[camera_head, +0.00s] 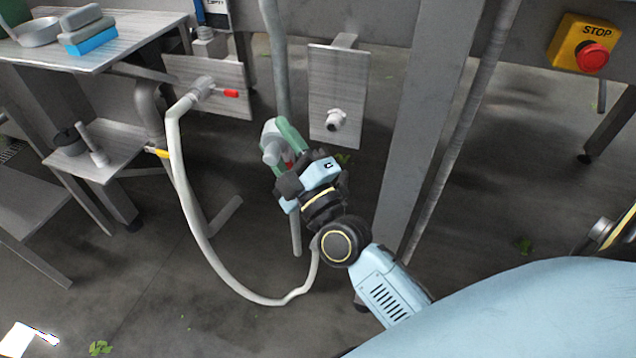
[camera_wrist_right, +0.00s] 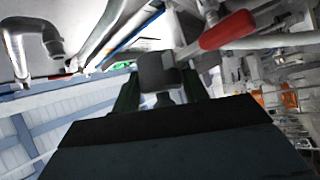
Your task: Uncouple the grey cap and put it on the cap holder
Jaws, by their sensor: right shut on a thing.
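My right gripper (camera_head: 283,170) is beside a green and grey fitting (camera_head: 290,135) in front of the standing pipe. In the right wrist view its jaws (camera_wrist_right: 160,90) are shut around a dark grey piece (camera_wrist_right: 157,70), which appears to be the grey cap. The jaws hide most of it in the head view, and I cannot tell whether it is still coupled. A red lever (camera_wrist_right: 228,30) is close beyond it. A small shelf (camera_head: 120,135) at the left carries a short upright peg (camera_head: 92,148), which may be the cap holder. My left gripper is not in view.
A pale hose (camera_head: 205,245) loops from a wall valve (camera_head: 203,88) down to near my right wrist. A steel plate (camera_head: 340,75) with a short nozzle (camera_head: 335,121) stands right of the gripper. A grey post (camera_head: 425,110) is close. A stop button (camera_head: 593,57) is upper right.

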